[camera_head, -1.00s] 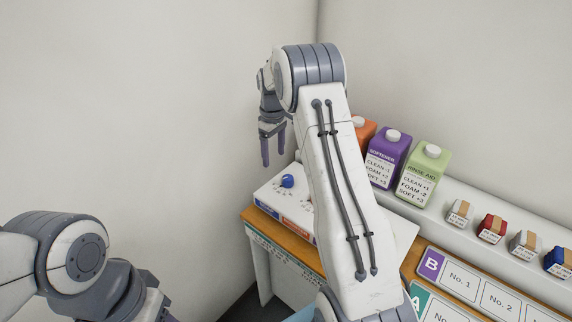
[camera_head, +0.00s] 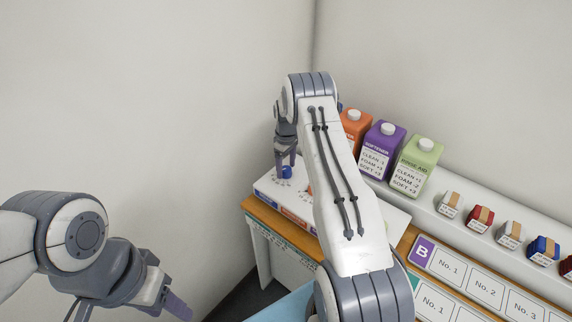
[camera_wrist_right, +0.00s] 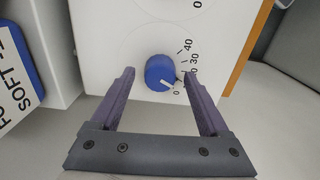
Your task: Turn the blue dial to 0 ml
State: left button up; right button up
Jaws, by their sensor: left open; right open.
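The blue dial (camera_head: 286,172) stands on the white panel box (camera_head: 268,187) on the wooden table. In the right wrist view the dial (camera_wrist_right: 158,66) shows a white pointer line aimed to the lower right, near the low end of a printed scale with 30 and 40 further up. I cannot tell the exact mark. My right gripper (camera_head: 286,164) is open above the box, its fingers (camera_wrist_right: 158,76) on either side of the dial with gaps visible. My left gripper (camera_head: 130,311) is open and empty at the lower left, partly cut off by the frame.
Orange (camera_head: 354,127), purple (camera_head: 381,152) and green (camera_head: 418,168) bottles stand on a ledge behind my right arm. A wall stands at the left.

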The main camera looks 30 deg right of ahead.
grip_shut()
jog(key=m+b, duration=0.2)
jog(key=shift+f+b, duration=0.3)
jog(key=shift+b, duration=0.05)
jog(key=shift+r+m+b, duration=0.1)
jog(key=shift+m+b, duration=0.5)
jog(key=shift+m, duration=0.4)
jog(key=shift+r+m, duration=0.15)
jog(key=shift+m, duration=0.45)
grip_release()
